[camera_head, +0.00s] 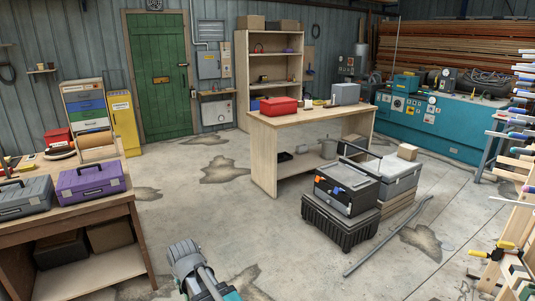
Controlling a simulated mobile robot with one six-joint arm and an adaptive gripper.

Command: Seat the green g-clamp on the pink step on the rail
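I cannot make out a green g-clamp or a pink step for certain. At the right edge stands a pale wooden frame (512,217) with several clamps with coloured handles along it, cut off by the picture edge. A small greenish patch (527,291) shows in the bottom right corner, too cut off to identify. A grey and teal part of my arm shows at the bottom, left of centre. My gripper's fingers are not in view.
A workbench (130,197) with a purple toolbox (91,180) stands at left. A wooden table (265,160) holds a red box (278,106). Black and grey cases (340,222) and a grey bar (388,238) lie on the floor, between the table and frame. The foreground floor is mostly clear.

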